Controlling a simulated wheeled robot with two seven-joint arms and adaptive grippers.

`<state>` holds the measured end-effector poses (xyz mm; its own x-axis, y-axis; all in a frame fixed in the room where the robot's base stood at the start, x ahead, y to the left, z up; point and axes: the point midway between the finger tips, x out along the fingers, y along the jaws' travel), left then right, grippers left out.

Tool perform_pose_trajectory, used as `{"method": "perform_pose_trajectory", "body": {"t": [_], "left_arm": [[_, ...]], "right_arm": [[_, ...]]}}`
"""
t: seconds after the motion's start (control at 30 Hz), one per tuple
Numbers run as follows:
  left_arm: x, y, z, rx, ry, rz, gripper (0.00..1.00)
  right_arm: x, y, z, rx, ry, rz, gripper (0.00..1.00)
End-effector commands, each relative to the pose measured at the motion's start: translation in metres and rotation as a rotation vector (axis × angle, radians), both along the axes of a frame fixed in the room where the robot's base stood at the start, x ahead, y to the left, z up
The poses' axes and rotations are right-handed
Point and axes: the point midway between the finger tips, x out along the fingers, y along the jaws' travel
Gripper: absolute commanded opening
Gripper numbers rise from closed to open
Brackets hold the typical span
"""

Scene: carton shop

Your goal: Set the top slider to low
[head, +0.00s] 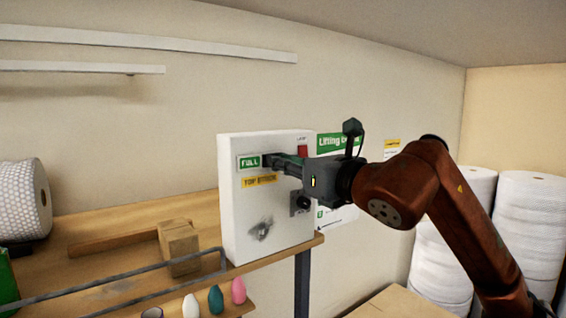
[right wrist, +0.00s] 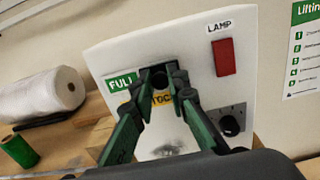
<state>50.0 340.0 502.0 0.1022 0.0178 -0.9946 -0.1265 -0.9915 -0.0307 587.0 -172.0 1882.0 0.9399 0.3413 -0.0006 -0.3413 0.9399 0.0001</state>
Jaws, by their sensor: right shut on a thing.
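A white control box (head: 268,222) stands upright on the wooden bench against the wall. A green FULL label (head: 249,162) is on its upper left, with a yellow label (head: 259,181) below it whose text is too small to read surely. My right gripper (head: 272,161) reaches in from the right, and its fingers are shut on the dark slider knob (right wrist: 158,80) just right of the FULL label. In the right wrist view the fingers (right wrist: 158,88) close around this knob and cover part of the yellow label. The rest of the slider's track is hidden behind the gripper. My left gripper is not in view.
A red switch (right wrist: 224,57) marked LAMP and a black rotary knob (right wrist: 229,126) are on the box's right side. Large white rolls (head: 530,230) stand at right.

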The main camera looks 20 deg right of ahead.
Motion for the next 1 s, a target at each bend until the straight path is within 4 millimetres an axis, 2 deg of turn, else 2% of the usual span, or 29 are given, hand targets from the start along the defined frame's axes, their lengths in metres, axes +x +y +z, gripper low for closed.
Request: {"method": "perform_pose_trajectory", "body": {"t": [0.17,0.4,0.5,0.83,0.87,1.0], "left_arm": [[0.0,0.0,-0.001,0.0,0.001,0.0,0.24],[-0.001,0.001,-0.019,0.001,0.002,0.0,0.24],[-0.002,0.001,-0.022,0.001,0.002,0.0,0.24],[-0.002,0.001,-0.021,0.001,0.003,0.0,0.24],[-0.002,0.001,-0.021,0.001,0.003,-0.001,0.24],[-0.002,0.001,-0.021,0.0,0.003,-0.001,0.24]], "right_arm": [[-0.001,0.002,0.0,0.001,-0.002,0.001,0.0],[-0.016,0.043,-0.001,-0.001,-0.004,0.005,0.0],[-0.02,0.053,-0.001,0.0,-0.002,0.003,0.0],[-0.021,0.056,0.0,0.0,-0.001,0.003,0.0],[-0.021,0.056,0.0,0.0,-0.001,0.003,0.16],[-0.021,0.056,0.0,0.0,-0.001,0.003,0.26]]}}
